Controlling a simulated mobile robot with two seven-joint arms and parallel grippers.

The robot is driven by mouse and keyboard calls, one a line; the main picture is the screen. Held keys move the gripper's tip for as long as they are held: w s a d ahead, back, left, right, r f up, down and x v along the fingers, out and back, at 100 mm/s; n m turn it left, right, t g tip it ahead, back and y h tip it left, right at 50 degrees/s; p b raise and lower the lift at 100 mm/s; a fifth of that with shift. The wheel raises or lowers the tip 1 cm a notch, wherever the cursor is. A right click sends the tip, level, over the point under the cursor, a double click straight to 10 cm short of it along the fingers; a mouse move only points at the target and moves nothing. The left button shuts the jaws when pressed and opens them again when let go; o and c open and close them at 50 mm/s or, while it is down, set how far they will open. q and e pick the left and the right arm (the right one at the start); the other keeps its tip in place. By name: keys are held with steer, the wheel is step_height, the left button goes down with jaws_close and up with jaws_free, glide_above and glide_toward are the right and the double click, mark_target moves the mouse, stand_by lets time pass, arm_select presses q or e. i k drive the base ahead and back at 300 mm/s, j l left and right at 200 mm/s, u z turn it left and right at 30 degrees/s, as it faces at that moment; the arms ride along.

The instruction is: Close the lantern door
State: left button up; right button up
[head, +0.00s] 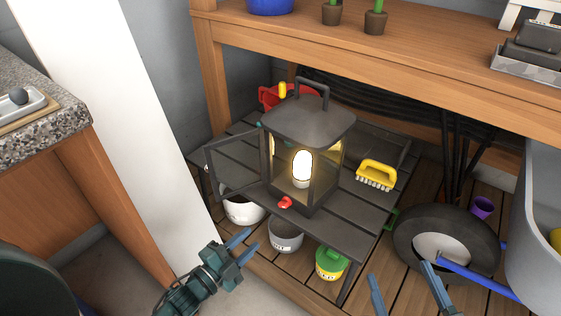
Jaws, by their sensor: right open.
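A dark grey lantern (311,125) with a top handle and a glowing bulb stands on a dark slatted low table. Its framed door (207,172) stands open, swung out to the left from the lantern's left side. My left gripper (254,239) is low in the head view, in front of the table and below the door, apart from both. Its fingers look parted, with nothing between them. My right gripper (402,273) is at the bottom right, fingers wide apart and empty, away from the lantern.
On the low table (330,234) lie a yellow brush (376,175) and a small red item (285,203). Pots and a green-lidded tub (330,263) sit at or below its front. A wooden workbench (420,75) overhangs behind. A wheelbarrow wheel (405,243) stands right; a white post (125,120) left.

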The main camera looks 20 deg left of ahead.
mark_target(209, 167)
steer(key=k, duration=1)
